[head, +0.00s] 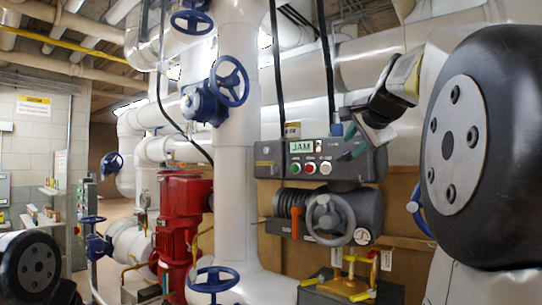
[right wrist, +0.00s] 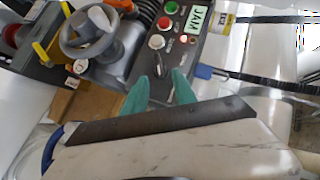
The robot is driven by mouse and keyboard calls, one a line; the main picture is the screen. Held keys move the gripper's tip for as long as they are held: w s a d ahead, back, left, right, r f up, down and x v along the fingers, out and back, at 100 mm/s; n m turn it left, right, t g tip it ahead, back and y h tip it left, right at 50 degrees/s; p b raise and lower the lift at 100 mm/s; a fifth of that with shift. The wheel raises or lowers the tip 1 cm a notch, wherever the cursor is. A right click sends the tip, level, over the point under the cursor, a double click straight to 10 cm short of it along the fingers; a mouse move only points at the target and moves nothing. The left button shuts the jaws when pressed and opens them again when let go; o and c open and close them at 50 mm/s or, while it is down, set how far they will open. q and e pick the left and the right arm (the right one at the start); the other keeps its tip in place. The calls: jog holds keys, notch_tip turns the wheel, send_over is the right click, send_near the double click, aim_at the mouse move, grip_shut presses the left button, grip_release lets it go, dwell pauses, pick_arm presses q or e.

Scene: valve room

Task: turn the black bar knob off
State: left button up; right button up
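The dark grey control panel (head: 264,153) with a JAM display (head: 301,147) is on the right of the white pipe in the head view. It carries a green button (head: 296,168) and a red button (head: 325,168). My right gripper (head: 347,152) reaches its right end from above right. The black bar knob (right wrist: 159,67) seems to lie between the tips, small and hard to make out. Contact cannot be told. My left gripper is out of view.
A grey handwheel (head: 328,218) sits below the panel, also in the right wrist view (right wrist: 88,35). Blue valve wheels (head: 229,80) stand on the pipes to the left, beside a red pump (head: 184,215). A dark box (head: 330,290) with yellow fittings stands below.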

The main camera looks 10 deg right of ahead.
aim_at(346, 153)
jog(key=x, duration=0.7)
grip_shut()
